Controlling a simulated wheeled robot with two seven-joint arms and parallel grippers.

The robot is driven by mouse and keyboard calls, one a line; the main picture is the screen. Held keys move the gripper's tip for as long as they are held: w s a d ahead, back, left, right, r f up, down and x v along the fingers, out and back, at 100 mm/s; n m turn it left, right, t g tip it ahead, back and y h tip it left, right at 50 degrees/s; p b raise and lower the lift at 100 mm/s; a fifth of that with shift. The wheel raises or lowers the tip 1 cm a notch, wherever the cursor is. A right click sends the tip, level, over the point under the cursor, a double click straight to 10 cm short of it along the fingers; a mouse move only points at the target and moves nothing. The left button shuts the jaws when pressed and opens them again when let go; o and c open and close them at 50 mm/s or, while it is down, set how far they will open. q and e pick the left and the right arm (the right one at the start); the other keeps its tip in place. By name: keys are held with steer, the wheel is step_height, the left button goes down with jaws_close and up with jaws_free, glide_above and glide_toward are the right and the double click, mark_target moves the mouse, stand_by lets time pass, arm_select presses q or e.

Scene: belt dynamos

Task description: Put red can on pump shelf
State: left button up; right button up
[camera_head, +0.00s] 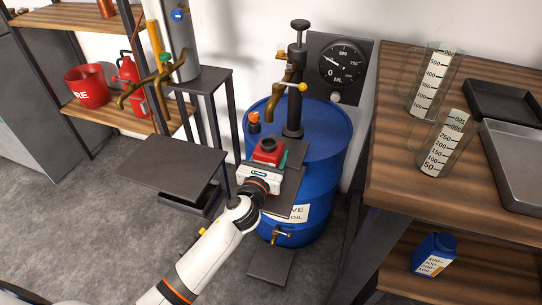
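A small red can (268,150) with a round dark-red top is at the front of the blue drum, below the brass spout of the black hand pump (296,85). The dark pump shelf (288,188) juts out at the drum's front and is partly covered by my arm. My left gripper (266,160) is directly at the can, its white body in front of the can's lower part. The fingers are mostly hidden, so their grip and the can's contact with the shelf cannot be made out. My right gripper is out of view.
A dark side table (160,163) stands left of the blue drum (330,150). A wooden bench (385,190) at right carries clear measuring cylinders and trays. A left rack holds a red fire bucket (88,88) and red jug (128,70). A gauge (343,64) hangs behind.

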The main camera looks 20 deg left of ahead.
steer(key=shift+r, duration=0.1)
arm_select(q)
steer(key=o, duration=0.8)
steer(key=shift+f, duration=0.1)
steer(key=o, duration=0.5)
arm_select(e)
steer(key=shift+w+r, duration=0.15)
arm_select(q)
steer(key=shift+r, duration=0.2)
